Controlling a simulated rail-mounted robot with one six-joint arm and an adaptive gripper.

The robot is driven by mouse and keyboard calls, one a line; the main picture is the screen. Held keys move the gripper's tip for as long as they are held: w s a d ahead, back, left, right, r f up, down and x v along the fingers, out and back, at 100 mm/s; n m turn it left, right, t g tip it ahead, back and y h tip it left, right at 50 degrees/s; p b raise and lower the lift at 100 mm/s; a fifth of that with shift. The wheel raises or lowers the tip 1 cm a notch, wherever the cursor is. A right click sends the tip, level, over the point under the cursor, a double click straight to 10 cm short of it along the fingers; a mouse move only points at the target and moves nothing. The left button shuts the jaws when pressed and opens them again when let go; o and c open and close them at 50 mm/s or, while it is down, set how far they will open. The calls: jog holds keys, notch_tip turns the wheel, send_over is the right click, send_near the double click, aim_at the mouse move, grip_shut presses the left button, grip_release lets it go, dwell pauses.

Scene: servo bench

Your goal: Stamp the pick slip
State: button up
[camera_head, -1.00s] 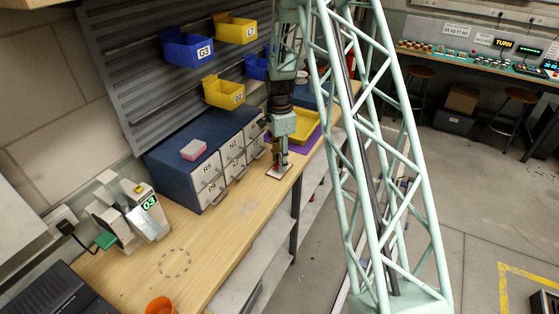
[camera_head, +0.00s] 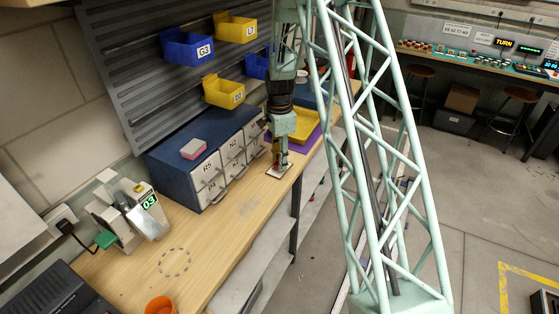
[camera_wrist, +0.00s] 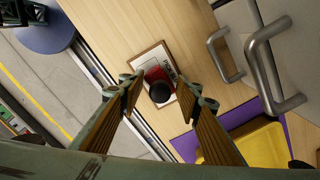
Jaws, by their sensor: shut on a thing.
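The pick slip (camera_head: 284,174) is a small pale sheet with a dark border, flat on the wooden bench in front of the drawer cabinet. In the wrist view it shows as a white slip (camera_wrist: 149,58) with a brown edge and dark print. A stamp with a round black knob (camera_wrist: 160,92) and a red part stands over the slip, between my fingertips. My gripper (camera_head: 280,166) is shut on the stamp and points down at the slip; its fingers also show in the wrist view (camera_wrist: 161,90). The stamp's underside is hidden, so contact with the paper cannot be told.
The blue cabinet (camera_head: 188,130) with grey drawers and protruding handles (camera_wrist: 262,62) stands close beside the slip. A yellow tray (camera_head: 304,128) on a purple mat (camera_head: 301,146) lies behind. A pink-and-white block (camera_head: 193,149) sits on the cabinet.

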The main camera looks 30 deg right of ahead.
jog(key=shift+s+f+b, duration=0.1)
jog(key=shift+f+b, duration=0.25)
jog(key=shift+f, duration=0.1)
jog(key=shift+c, duration=0.2)
dwell(2.4)
jog(key=shift+r+p, duration=1.3)
jog(key=shift+r, duration=2.3)
